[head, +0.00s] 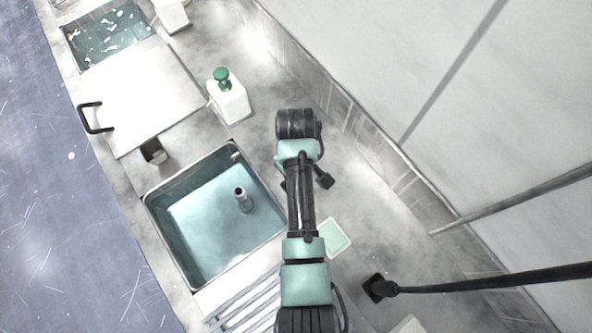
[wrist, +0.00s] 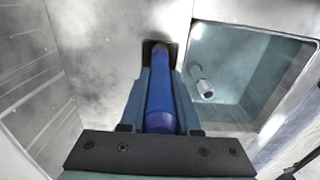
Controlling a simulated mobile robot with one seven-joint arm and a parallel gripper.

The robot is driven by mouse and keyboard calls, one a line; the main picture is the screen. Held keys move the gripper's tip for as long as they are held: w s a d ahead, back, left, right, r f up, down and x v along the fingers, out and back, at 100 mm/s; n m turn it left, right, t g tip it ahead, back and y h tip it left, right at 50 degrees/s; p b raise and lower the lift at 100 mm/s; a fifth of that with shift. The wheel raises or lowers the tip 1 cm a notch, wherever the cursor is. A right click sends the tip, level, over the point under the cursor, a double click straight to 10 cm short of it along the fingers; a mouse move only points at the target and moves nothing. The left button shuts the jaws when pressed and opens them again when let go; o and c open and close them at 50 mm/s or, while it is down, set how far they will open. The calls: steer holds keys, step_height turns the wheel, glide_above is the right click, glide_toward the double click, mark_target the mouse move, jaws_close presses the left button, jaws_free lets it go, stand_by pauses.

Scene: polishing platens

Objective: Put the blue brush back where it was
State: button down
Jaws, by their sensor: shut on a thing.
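The blue brush (wrist: 160,100) shows in the wrist view as a long blue handle between the two fingers of my gripper (wrist: 160,92). My gripper is shut on it. The handle points away from the camera, to a dark square piece (wrist: 148,47) at its far end. I cannot tell whether this piece is part of the brush or a holder on the counter. In the head view my arm covers the brush, and the fingers are hidden below the arm.
A sink (head: 215,255) with a grey upright cylinder (head: 243,199) lies left of my arm. A white bottle with a green top (head: 229,100) stands behind it. A mint sponge (head: 334,238) lies right of my arm. The wall (head: 395,172) runs along the right.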

steer(key=shift+f, duration=0.2)
steer(key=c, duration=0.6)
jaws_free()
step_height(320, 180, up, 12)
steer(key=shift+f, duration=0.2)
steer(key=shift+r+p, duration=0.4)
steer(key=shift+w, duration=0.1)
